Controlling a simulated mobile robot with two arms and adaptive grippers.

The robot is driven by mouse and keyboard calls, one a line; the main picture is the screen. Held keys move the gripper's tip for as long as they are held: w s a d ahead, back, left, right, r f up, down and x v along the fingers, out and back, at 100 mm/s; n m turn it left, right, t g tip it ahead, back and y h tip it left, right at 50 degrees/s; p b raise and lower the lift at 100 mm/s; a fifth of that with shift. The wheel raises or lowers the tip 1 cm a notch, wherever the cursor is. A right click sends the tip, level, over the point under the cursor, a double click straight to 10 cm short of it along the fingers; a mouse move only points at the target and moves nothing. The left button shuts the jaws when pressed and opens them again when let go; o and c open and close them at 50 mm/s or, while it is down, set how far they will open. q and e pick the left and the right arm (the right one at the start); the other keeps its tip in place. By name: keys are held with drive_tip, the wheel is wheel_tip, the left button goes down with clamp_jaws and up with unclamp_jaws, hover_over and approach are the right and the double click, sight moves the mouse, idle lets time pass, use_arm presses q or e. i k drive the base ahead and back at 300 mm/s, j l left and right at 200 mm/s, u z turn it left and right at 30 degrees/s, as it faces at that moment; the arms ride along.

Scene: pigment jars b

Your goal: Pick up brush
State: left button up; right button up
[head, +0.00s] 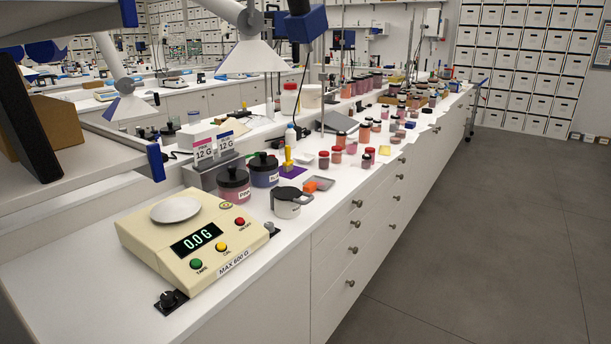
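I cannot make out a brush for certain. A small upright yellow object (287,158) stands at a purple pad (294,171) on the white bench, behind the dark-lidded jars. It is too small to tell whether it is the brush. Neither of my grippers can be made out in the head view.
A cream scale (152,236) reading 0.0 G fills the near bench end. Two black-lidded jars (233,190) (264,172), a white lidded pot (287,205) and an orange item (311,187) stand beyond it. Small red-lidded jars (337,155) stand farther back. The right floor (480,230) is clear.

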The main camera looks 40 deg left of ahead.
sight(288, 166)
drive_tip(key=i+u, duration=0.25)
drive_tip(key=i, duration=0.35)
drive_tip(key=i+l+u, duration=0.2)
drive_tip(key=i, duration=0.4)
drive_tip(key=i+u, duration=0.25)
drive_tip(key=i, duration=0.35)
drive_tip(key=i+u, duration=0.25)
drive_tip(key=u, duration=0.2)
drive_tip(key=i+l+u, duration=0.2)
drive_tip(key=u, duration=0.2)
drive_tip(key=i+l+u, duration=0.2)
drive_tip(key=u, duration=0.25)
drive_tip(key=i+l+u, duration=0.2)
drive_tip(key=u, duration=0.2)
drive_tip(key=i+l+u, duration=0.1)
drive_tip(key=l+u, duration=0.35)
drive_tip(key=i+l+u, duration=0.2)
drive_tip(key=l+u, duration=0.25)
